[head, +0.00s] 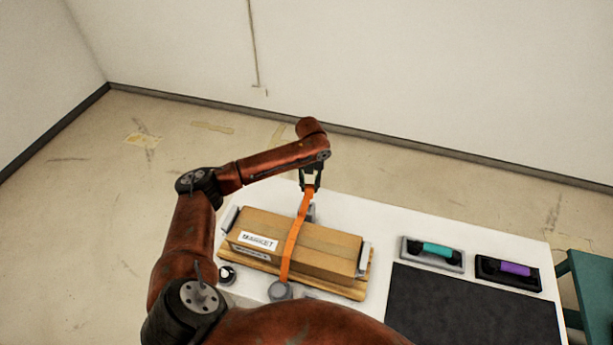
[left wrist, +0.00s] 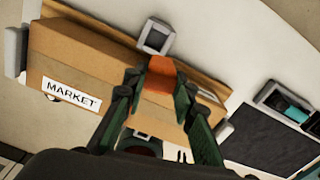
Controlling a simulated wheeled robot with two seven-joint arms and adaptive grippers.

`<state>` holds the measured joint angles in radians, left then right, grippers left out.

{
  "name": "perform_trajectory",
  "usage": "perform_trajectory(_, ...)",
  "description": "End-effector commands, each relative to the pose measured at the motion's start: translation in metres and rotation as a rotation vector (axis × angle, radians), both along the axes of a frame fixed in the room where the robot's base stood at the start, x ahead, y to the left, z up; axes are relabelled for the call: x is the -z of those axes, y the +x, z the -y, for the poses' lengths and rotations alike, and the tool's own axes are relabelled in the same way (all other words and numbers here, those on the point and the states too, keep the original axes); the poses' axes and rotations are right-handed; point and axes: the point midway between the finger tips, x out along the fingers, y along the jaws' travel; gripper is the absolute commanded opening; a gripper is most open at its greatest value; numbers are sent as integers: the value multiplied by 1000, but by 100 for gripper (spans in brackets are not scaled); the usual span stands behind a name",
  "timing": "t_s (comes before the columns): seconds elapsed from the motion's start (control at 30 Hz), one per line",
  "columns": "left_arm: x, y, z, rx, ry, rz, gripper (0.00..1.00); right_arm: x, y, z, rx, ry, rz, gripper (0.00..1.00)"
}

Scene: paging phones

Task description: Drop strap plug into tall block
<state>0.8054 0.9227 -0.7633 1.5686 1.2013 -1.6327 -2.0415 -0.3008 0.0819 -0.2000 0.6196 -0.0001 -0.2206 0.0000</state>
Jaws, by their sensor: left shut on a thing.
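My left gripper (head: 311,184) is above the far side of the box, shut on the end of the orange strap (head: 295,240). In the left wrist view the orange strap end (left wrist: 160,76) sits between the green fingertips. The strap runs over the cardboard box (head: 325,250) to a round grey fitting (head: 281,290) on the near side. A grey block (head: 311,213) with a square opening, apparently the tall block, stands at the box's far side, below the gripper. In the left wrist view this block (left wrist: 156,36) is just beyond the strap end. The plug's tip is hidden. My right gripper is out of view.
The box lies on a wooden board (head: 345,290) with grey end brackets (head: 364,258) on the white table (head: 385,225). To the right are a teal-handled tool (head: 437,250), a purple-handled tool (head: 515,269) and a dark mat (head: 470,310).

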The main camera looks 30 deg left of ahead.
Motion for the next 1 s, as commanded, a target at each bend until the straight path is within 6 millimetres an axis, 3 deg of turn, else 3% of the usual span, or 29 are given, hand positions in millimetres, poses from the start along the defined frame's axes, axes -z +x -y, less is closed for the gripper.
perform_trajectory(0.1, -5, 5, -11, 120, 6, 2, 0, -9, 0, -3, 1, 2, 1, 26)
perform_trajectory(0.33, -1, 8, -18, 212, 9, 2, 0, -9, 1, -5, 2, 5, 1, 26)
perform_trajectory(0.8, 46, 8, -18, 212, 9, 2, 0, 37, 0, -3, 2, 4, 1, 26)
perform_trajectory(1.0, 54, 8, -18, 212, 9, 3, 0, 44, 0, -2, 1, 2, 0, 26)
